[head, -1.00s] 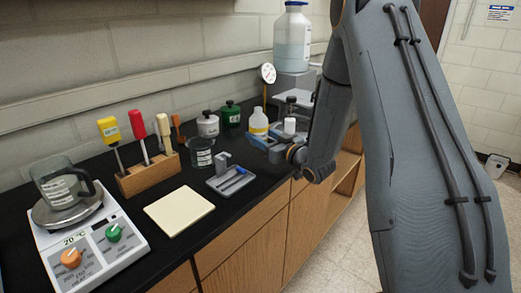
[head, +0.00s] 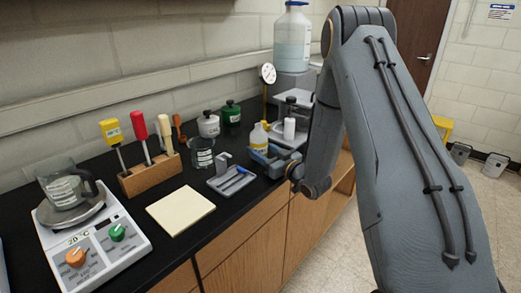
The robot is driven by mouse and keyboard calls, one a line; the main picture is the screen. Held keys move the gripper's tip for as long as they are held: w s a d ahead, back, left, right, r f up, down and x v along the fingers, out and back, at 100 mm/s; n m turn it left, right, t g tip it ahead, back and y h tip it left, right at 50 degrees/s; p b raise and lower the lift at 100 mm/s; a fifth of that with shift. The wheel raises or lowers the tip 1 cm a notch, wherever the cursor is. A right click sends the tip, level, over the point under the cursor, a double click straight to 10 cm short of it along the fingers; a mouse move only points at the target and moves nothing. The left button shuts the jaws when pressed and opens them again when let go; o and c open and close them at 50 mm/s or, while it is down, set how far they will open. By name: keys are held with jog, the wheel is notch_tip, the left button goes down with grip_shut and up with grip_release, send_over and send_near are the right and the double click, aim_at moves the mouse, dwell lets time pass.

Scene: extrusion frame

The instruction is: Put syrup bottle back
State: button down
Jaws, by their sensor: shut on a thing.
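The syrup bottle (head: 258,138), white with a yellow band, is between the jaws of my gripper (head: 262,153), at the back right of the black bench. My gripper is shut on it. The jaws hide the bottle's lower part, so I cannot tell whether its base touches the bench. The bottle looks upright.
A white cylinder (head: 289,129) on a grey stand is just right of my gripper. A grey holder with a blue piece (head: 233,180), a dark beaker (head: 201,154), white jar (head: 208,124) and green jar (head: 231,112) are to the left. A cream pad (head: 180,210) lies in front.

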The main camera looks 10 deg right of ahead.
jog(key=c, duration=0.8)
grip_release()
jog(key=shift+c, duration=0.2)
jog(key=shift+r, duration=0.1)
jog(key=b+v, duration=0.3)
jog(key=v, duration=0.8)
jog(key=shift+w+d, duration=0.1)
jog(key=shift+s+d+b, duration=0.15)
jog(key=shift+s+b, duration=0.15)
jog(key=shift+s, duration=0.25)
